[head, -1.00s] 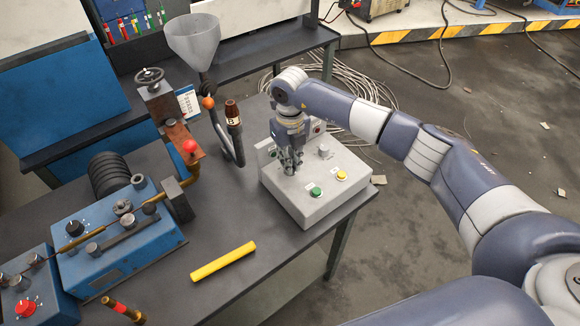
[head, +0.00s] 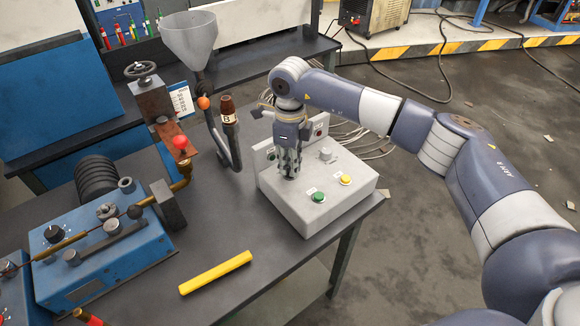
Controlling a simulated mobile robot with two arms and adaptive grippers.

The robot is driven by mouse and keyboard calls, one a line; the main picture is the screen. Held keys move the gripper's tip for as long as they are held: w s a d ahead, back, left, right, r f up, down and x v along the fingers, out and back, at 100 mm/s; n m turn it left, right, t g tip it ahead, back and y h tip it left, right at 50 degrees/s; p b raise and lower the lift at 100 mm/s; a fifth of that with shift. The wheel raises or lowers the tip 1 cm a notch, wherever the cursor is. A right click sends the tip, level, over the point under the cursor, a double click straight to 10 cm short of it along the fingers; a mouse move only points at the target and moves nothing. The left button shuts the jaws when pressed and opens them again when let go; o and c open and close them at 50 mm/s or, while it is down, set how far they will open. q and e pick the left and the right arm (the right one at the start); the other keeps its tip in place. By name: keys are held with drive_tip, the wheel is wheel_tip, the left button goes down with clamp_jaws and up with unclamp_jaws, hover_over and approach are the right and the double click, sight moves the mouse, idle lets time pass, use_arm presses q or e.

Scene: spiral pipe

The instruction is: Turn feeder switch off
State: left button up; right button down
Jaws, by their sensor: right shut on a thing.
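The grey control box (head: 330,210) sits near the right edge of the table. It carries a green button (head: 318,197), a yellow button (head: 346,180) and a grey knob (head: 326,154) on top. My right gripper (head: 289,170) points down at the box's left part, behind the green button. Its fingers are shut on a small switch there, which they almost wholly hide. I cannot read the labels or the switch's position. My left gripper is out of view.
A grey funnel (head: 189,38) on a pipe stands behind the box, with a dark brown bottle-like piece (head: 228,108) beside it. A yellow rod (head: 216,272) lies on the table in front. A blue machine (head: 100,258) stands at the left.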

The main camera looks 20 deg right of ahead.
drive_tip(key=shift+w+r, duration=0.1)
drive_tip(key=shift+r, duration=0.05)
idle(0.3)
drive_tip(key=c, duration=1.7)
unclamp_jaws()
wheel_tip(320, 180, up, 12)
